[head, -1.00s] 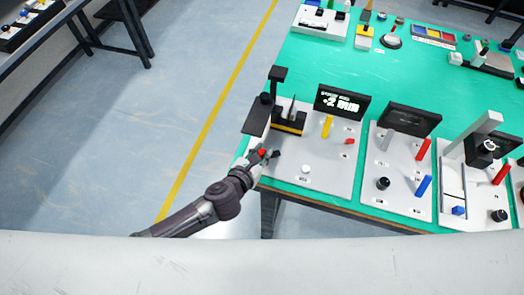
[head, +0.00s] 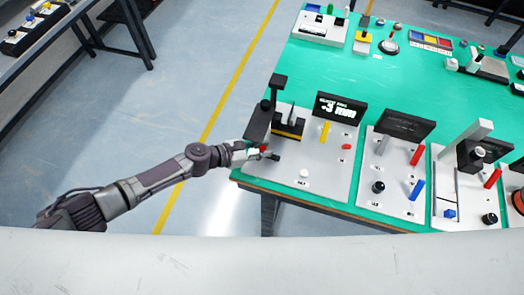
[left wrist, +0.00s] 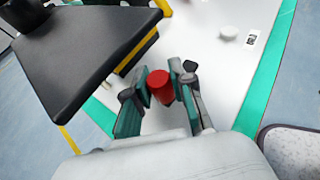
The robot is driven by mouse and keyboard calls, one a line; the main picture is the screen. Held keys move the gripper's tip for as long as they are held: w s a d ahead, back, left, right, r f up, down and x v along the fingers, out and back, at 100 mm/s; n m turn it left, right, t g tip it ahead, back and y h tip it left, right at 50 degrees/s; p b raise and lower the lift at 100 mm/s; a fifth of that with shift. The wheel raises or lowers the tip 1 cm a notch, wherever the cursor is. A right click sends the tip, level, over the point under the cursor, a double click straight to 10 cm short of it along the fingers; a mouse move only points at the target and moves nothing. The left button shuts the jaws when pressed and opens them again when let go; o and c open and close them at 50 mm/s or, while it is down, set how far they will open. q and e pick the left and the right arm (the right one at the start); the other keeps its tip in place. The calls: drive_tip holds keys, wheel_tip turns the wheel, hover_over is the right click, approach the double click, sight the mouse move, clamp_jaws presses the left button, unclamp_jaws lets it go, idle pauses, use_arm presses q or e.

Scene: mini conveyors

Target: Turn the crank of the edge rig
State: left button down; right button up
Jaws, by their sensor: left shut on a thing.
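The edge rig is a pale grey plate (head: 325,185) at the left corner of the green table, with a black overhanging arm (head: 258,124) at its left edge. Its crank has a red knob (head: 263,148), which also shows in the left wrist view (left wrist: 160,88). My left gripper (head: 260,151) is shut on this knob, with a finger on each side in the left wrist view (left wrist: 162,97). The crank's lower part is hidden behind the fingers. My right gripper is not in view.
A yellow lever (head: 325,131), a small red knob (head: 346,147) and a white knob (head: 304,173) stand on the same plate, before a black display (head: 340,108). Other rigs (head: 392,195) stand close on the right. Open floor (head: 120,140) lies to the left.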

use_arm(q)
drive_tip(key=w+m+g+b, duration=0.1)
drive_tip(key=m+g+b, duration=0.1)
drive_tip(key=g+b, duration=0.1)
drive_tip(key=d+m+g+b, duration=0.1)
drive_tip(key=m+g+b, duration=0.2)
drive_tip(key=b, duration=0.3)
drive_tip(key=w+d+m+g+b, duration=0.1)
drive_tip(key=m+g+b, duration=0.2)
drive_tip(key=b, duration=0.2)
drive_tip(key=shift+w+d+f+h, duration=0.1)
drive_tip(key=shift+w+f+h, duration=0.2)
drive_tip(key=shift+h, duration=0.1)
drive_tip(key=shift+d+r+m+g+y+b, duration=0.15)
drive_tip(key=shift+m+g+b, duration=0.3)
drive_tip(key=shift+b, duration=0.2)
drive_tip(key=shift+d+r+m+g+y+b, duration=0.15)
drive_tip(key=shift+m+g+b, duration=0.2)
drive_tip(key=shift+g+b, duration=0.25)
drive_tip(key=c, duration=1)
unclamp_jaws()
drive_tip(key=v, duration=1.2)
drive_tip(key=shift+a+r, duration=0.1)
drive_tip(key=shift+r, duration=0.05)
